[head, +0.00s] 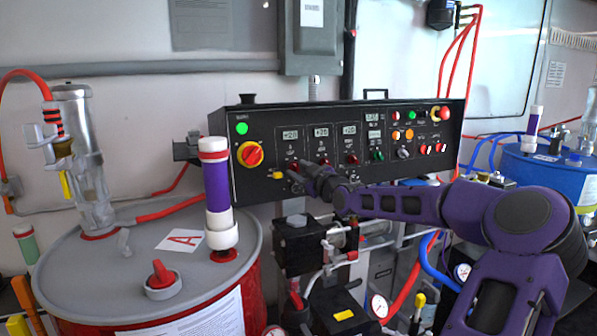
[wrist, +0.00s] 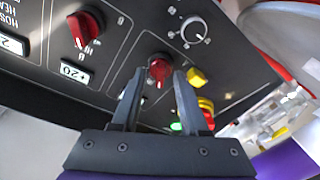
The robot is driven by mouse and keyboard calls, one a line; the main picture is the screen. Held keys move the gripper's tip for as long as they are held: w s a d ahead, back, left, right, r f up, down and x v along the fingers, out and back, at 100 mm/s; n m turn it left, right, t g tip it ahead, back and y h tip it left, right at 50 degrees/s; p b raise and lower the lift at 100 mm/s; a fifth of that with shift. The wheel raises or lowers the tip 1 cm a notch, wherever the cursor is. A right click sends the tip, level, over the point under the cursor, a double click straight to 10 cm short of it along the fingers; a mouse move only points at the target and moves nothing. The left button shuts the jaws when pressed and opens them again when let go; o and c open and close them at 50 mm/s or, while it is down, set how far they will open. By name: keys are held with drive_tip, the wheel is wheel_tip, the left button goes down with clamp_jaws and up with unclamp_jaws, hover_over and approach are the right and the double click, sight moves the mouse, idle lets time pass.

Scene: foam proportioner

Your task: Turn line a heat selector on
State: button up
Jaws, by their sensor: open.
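The line A heat selector is most likely the leftmost red knob (head: 293,167) of three in a row on the black control panel (head: 400,112), under a +20 display (head: 290,135). In the wrist view this red knob (wrist: 160,68) sits between the tips of my gripper's two fingers (wrist: 159,80). The fingers are open, with a gap on both sides of the knob. In the head view my gripper (head: 303,178) reaches the panel from the right, close in front of the knob. The knob's label is too small to read.
A yellow knob (wrist: 197,78) is close beside one fingertip. A red and yellow rotary switch (head: 250,154) and a green light (head: 241,128) are left on the panel. A second red knob (wrist: 86,27) is nearby. A red drum (head: 245,290) with a purple-banded cylinder (head: 217,190) stands at left.

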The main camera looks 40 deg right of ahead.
drive_tip(key=shift+w, duration=0.4)
clamp_jaws()
drive_tip(key=shift+m, duration=0.4)
drive_tip(key=m+h, duration=0.1)
drive_tip(key=m, duration=0.5)
drive_tip(key=shift+a+h, duration=0.1)
drive_tip(key=shift+h, duration=0.3)
drive_tip(key=m+h, duration=0.1)
drive_tip(key=m, duration=0.6)
drive_tip(key=shift+g, duration=0.4)
drive_tip(key=shift+m+h, duration=0.3)
drive_tip(key=shift+h, duration=0.1)
